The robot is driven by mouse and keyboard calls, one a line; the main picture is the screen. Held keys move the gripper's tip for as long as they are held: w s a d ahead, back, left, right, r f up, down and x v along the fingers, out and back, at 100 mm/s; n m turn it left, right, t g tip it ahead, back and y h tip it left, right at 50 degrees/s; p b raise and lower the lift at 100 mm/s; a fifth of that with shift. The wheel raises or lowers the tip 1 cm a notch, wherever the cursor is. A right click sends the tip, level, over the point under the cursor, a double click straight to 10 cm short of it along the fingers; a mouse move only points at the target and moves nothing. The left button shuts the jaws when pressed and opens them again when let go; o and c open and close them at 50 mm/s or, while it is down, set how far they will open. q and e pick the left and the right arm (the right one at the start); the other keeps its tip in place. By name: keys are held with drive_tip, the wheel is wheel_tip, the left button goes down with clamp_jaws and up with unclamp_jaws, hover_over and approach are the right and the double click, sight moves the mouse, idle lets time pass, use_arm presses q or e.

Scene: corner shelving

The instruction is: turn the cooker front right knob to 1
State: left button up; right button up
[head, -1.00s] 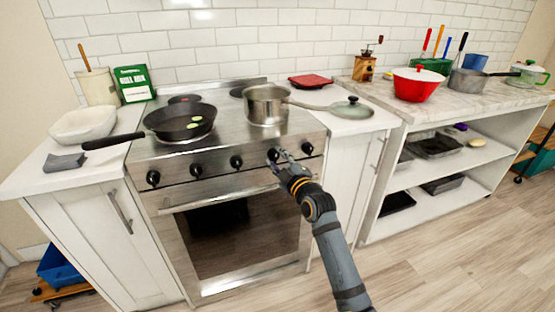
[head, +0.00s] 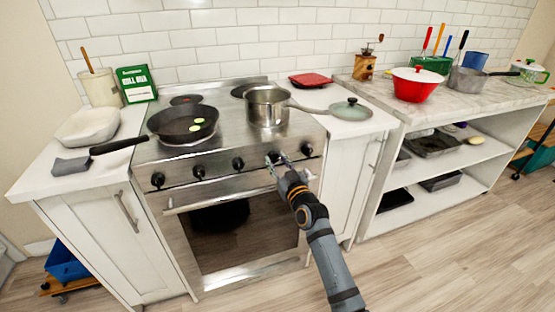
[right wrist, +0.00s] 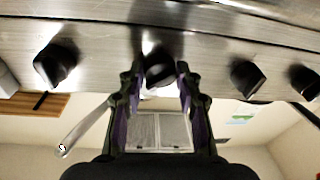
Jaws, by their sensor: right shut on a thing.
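The steel cooker (head: 235,182) has a row of several black knobs along its front. My right gripper (head: 278,166) is at the fourth knob from the left (head: 273,156). In the right wrist view this knob (right wrist: 159,72) sits between the two fingers (right wrist: 158,90), which are shut on it. The rightmost knob (head: 307,149) stands free beside the gripper. In the right wrist view one knob (right wrist: 55,62) is to the left and two more are to the right. I cannot read any knob markings. My left gripper is not in view.
A frying pan (head: 180,126) and a steel saucepan (head: 267,108) stand on the cooker top. The oven door handle (head: 235,193) runs just below the knobs. White cabinets flank the cooker. The floor in front is clear.

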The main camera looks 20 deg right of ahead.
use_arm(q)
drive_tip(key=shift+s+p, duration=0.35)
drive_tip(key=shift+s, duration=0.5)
use_arm(e)
drive_tip(key=shift+f+m, duration=0.1)
drive_tip(key=shift+m, duration=0.9)
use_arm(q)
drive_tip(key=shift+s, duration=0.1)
use_arm(e)
drive_tip(key=o, duration=1.1)
drive_tip(key=shift+o, duration=0.2)
drive_tip(key=shift+s, duration=0.15)
drive_tip(key=s+d+f, duration=0.1)
drive_tip(key=s, duration=1)
drive_tip(key=shift+s, duration=0.35)
